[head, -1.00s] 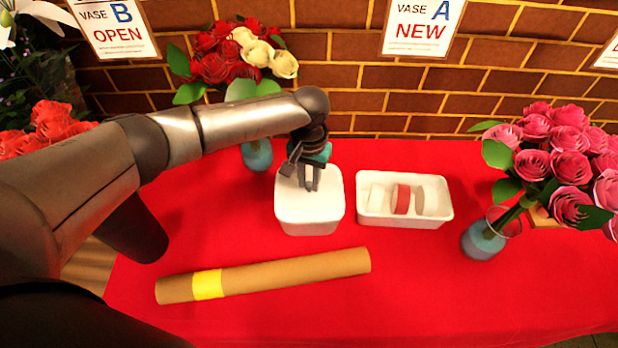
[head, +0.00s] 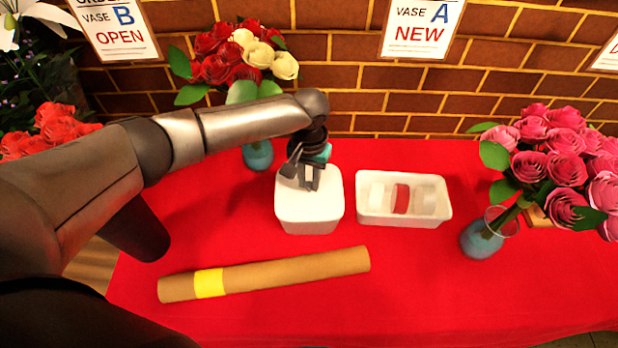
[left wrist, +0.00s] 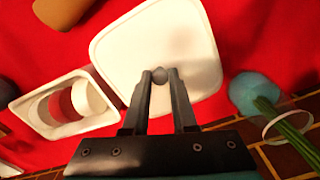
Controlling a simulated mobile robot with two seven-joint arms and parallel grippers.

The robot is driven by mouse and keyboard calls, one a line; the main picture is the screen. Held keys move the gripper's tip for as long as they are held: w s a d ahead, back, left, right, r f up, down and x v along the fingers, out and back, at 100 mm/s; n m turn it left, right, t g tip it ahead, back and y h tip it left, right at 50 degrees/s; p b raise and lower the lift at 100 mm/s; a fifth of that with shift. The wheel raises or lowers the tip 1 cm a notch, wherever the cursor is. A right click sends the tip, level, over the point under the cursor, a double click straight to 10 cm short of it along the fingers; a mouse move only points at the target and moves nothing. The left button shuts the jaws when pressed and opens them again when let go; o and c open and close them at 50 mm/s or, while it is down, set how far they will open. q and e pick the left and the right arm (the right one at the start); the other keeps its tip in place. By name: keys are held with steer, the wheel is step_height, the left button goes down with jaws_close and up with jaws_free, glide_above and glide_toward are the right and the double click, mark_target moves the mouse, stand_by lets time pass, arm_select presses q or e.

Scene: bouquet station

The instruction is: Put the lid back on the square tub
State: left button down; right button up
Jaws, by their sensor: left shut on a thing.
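The square white tub (head: 309,222) stands on the red table, left of the middle tray. Its white lid (head: 326,200) lies over the tub's top; I cannot tell whether it is fully seated. In the left wrist view the lid (left wrist: 125,55) fills the middle, with a small round grey knob (left wrist: 160,73). My left gripper (head: 309,187) reaches down onto the lid from above, and its fingers are shut on the knob. The fingers hide part of the lid. My right gripper is not in view.
A white tray (head: 375,217) with tape rolls stands just right of the tub. A cardboard tube (head: 290,268) with a yellow band lies in front. A vase of pink roses (head: 482,240) stands right, and a vase of red and cream roses (head: 257,155) behind left. The front right is clear.

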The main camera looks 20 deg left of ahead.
arm_select(q)
steer(key=shift+p, duration=0.35)
steer(key=shift+f+p, duration=0.15)
steer(key=shift+p, duration=0.2)
stand_by(1.1)
steer(key=shift+p, duration=0.35)
stand_by(0.4)
steer(key=shift+c, duration=0.8)
jaws_free()
steer(key=shift+r+p, duration=3.55)
steer(key=shift+p, duration=0.5)
